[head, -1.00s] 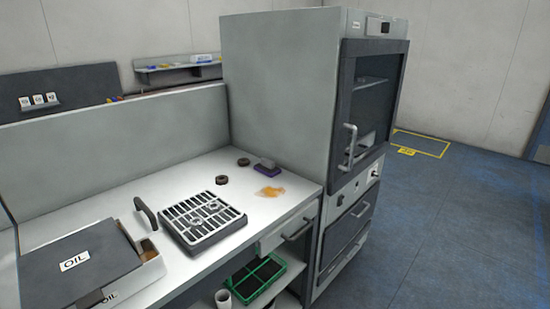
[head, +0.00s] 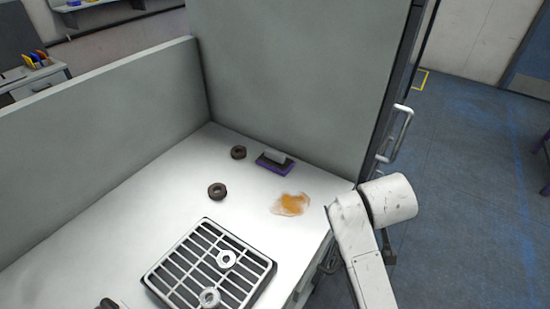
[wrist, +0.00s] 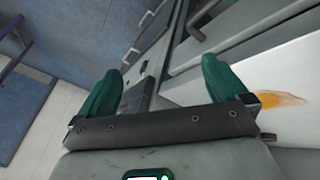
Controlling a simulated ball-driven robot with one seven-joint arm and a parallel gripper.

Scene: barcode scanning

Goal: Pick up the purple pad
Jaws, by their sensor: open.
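The purple pad (head: 272,167) lies on the white counter in the head view, close to the tall grey cabinet's side. It has a purple base and a grey block-like handle on top. It does not show in the wrist view. My gripper (wrist: 165,85) shows in the wrist view with its two green fingers spread apart and nothing between them. It is near the counter's front edge, with the cabinet front ahead. In the head view my arm is at the right of the counter, and the fingers are not visible there.
An orange-brown spill (head: 291,204) lies on the counter in front of the pad. Two dark rings (head: 217,191) lie left of it. A slatted grate (head: 210,265) with light rings sits nearer. The tall cabinet (head: 290,80) walls off the back; a low partition (head: 110,130) stands left.

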